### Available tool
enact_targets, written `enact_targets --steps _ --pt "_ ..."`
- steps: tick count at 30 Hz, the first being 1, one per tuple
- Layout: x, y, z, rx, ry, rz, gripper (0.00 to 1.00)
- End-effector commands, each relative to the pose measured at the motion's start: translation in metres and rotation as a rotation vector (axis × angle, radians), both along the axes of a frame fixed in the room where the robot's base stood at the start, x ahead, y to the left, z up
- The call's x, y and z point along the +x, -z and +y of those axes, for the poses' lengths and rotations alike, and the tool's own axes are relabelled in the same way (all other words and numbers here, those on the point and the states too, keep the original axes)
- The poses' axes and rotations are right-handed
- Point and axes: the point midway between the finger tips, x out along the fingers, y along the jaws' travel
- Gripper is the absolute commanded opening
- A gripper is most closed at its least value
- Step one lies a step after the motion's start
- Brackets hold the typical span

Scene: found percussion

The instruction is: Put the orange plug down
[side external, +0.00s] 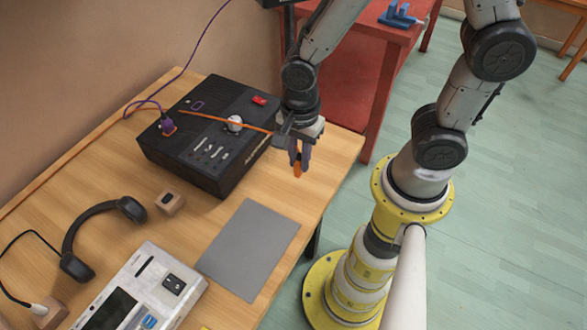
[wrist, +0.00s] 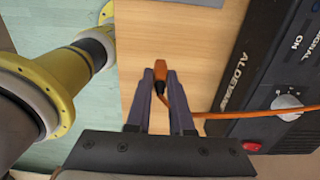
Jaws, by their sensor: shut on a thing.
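My gripper (side external: 299,153) is shut on the orange plug (side external: 298,171) and holds it above the table's right edge area, just right of the black box. In the wrist view the plug (wrist: 160,80) sits between the two fingertips (wrist: 160,72). An orange cable (wrist: 215,115) runs from the plug toward the black box (wrist: 262,75). In the side view the cable (side external: 250,126) crosses over the top of the box (side external: 217,130). How high the plug hangs above the wood is hard to tell.
A grey mat (side external: 249,249) lies bare on the wooden table (side external: 222,207). Headphones (side external: 84,225), a small wooden block (side external: 170,202) and a white device (side external: 142,290) stand to the left. A red table (side external: 340,92) stands behind.

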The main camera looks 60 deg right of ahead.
Motion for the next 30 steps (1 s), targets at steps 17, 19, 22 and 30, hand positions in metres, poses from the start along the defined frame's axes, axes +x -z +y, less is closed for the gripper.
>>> enact_targets --steps 17,19,22,30 --pt "0.012 0.045 0.004 0.0 0.0 -0.001 0.0" --pt "0.012 0.045 0.004 0.001 0.0 -0.002 0.0" --pt "0.012 0.044 0.004 0.001 0.0 -0.002 0.0" --pt "0.012 0.048 0.004 0.001 0.0 -0.002 0.36"
